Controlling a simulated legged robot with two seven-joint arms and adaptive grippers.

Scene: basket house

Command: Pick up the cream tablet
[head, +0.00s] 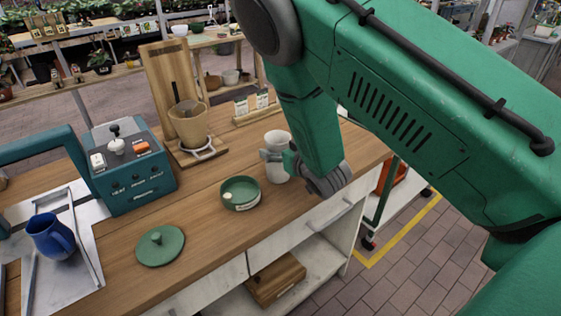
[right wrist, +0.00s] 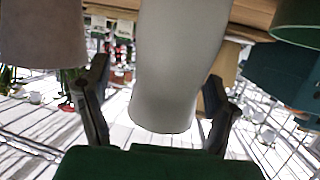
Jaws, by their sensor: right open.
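A small pale round piece, which looks like the cream tablet (head: 228,196), lies inside a round green open tin (head: 257,197) with a pale label, on the wooden counter in the head view. My right gripper (head: 279,160) is behind and right of the tin, low over the counter. Its open fingers stand on either side of a white vessel (head: 277,138). In the right wrist view this pale vessel (right wrist: 168,70) fills the space between the dark fingers; contact cannot be told. The tablet is not visible there. My left gripper is not in view.
A green knobbed lid (head: 160,246) lies left of the tin. A teal control box (head: 130,180) and a blue pitcher (head: 51,236) on a metal tray stand further left. A wooden stand with a tan cup (head: 187,122) is behind. Counter around the lid is clear.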

